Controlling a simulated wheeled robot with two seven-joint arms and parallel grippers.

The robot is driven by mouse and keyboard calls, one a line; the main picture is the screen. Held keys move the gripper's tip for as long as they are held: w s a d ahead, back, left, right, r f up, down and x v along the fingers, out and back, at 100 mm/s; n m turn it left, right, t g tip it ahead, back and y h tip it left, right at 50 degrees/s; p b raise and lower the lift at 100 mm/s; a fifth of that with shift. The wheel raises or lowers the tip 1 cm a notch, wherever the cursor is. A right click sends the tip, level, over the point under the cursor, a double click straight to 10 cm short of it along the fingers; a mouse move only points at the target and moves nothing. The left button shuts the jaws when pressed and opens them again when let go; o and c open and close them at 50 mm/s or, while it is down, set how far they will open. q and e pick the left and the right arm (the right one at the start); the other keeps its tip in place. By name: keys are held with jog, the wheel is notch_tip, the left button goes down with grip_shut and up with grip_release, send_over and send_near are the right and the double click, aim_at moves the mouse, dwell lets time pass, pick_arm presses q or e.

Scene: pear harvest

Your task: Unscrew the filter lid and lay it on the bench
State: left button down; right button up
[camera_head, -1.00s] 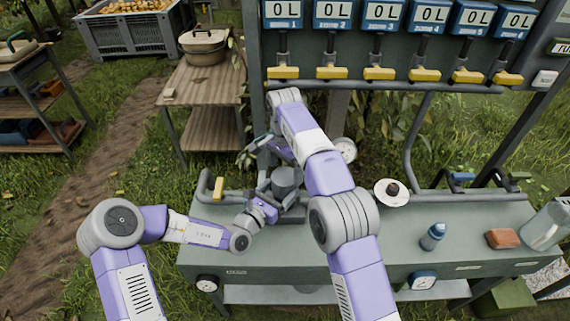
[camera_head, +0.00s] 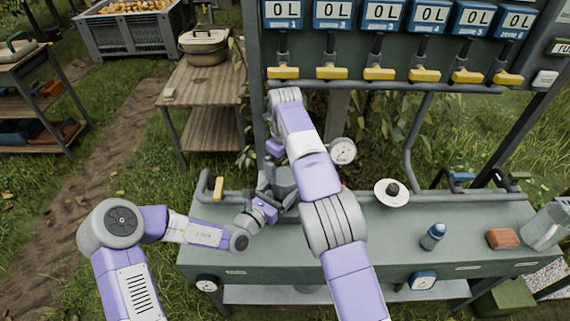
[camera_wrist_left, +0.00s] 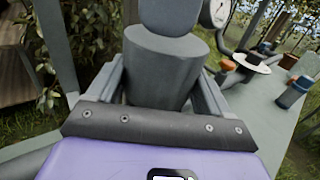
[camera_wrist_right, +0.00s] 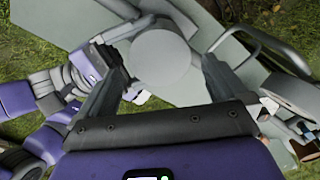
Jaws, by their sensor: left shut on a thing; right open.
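The grey cylindrical filter (camera_head: 284,180) stands upright at the back left of the bench (camera_head: 385,240). In the left wrist view its body (camera_wrist_left: 165,68) sits between my left fingers, with the rounder lid (camera_wrist_left: 170,10) on top. My left gripper (camera_head: 270,196) is shut on the filter body from the side. In the right wrist view the lid's round grey top (camera_wrist_right: 160,57) lies between the spread fingers of my right gripper (camera_wrist_right: 160,82), which is open above it. My right arm partly hides the filter in the head view.
A white disc with a black knob (camera_head: 392,193), a blue bottle (camera_head: 433,237), a reddish block (camera_head: 502,238) and a clear jug (camera_head: 550,225) stand along the bench's right. A gauge (camera_head: 342,151) is behind the filter. The bench's front middle is clear.

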aim_at(285, 176)
notch_tip(285, 176, down, 8)
jog(key=shift+r, duration=0.15)
dwell(0.3)
jog(key=c, duration=1)
jog(key=shift+o, duration=0.2)
jog(key=shift+n, duration=1.7)
